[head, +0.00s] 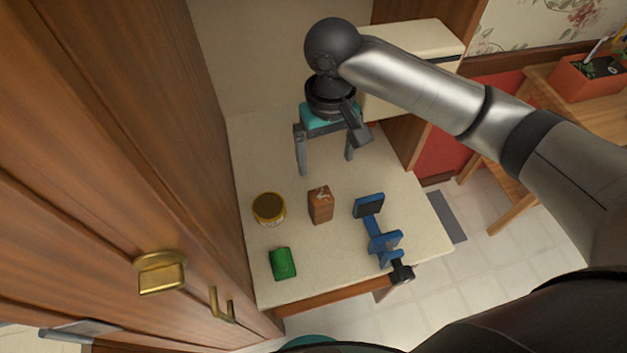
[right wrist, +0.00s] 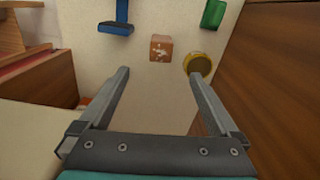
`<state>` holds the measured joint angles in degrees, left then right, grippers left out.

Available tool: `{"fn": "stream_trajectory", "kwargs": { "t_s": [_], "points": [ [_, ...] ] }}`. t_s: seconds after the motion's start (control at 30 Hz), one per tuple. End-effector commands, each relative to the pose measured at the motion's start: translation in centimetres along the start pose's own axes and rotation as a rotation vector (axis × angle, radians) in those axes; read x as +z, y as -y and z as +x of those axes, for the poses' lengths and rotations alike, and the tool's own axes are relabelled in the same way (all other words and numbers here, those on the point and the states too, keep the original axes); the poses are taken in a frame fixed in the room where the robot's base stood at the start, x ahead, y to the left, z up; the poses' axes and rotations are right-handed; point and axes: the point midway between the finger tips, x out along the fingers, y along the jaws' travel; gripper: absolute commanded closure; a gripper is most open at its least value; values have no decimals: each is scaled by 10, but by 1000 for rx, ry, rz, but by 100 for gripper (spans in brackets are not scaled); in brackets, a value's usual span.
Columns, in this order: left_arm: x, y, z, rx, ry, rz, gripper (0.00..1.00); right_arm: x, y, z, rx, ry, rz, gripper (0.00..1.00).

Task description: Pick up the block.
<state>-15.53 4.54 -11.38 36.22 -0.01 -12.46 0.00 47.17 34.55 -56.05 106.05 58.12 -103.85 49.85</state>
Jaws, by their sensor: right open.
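The block is a small reddish-brown wooden cube (head: 320,206) with a pale mark on its top, standing on the cream tabletop (head: 345,275). It also shows in the right wrist view (right wrist: 161,48), ahead of and between my fingers. My right gripper (head: 325,166) is open and empty, above the table on the far side of the block and apart from it. Its two fingers are spread wide in the right wrist view (right wrist: 160,75). My left gripper does not show.
A yellow-rimmed round tin (head: 269,208) stands just left of the block. A green object (head: 283,263) lies nearer the front left. A blue clamp-like tool (head: 376,232) lies to the right. A wooden cabinet (head: 130,150) borders the table on the left.

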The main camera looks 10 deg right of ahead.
Motion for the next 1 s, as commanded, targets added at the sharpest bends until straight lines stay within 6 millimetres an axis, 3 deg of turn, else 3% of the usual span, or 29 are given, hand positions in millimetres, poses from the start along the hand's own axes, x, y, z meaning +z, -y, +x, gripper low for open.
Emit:
{"fn": "stream_trajectory", "kwargs": {
  "t_s": [0.17,0.3,0.47,0.6,0.83,1.0],
  "points": [
    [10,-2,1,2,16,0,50,0,-1,12,4,6,4,3],
    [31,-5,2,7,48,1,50,1,-1,40,5,7,5,3],
    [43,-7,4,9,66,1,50,0,-1,74,3,5,4,3],
    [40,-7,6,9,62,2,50,0,0,93,2,2,3,3],
    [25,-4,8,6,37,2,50,-1,1,108,2,3,1,3],
    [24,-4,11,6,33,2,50,-4,4,132,3,3,3,3]
  ]
}}
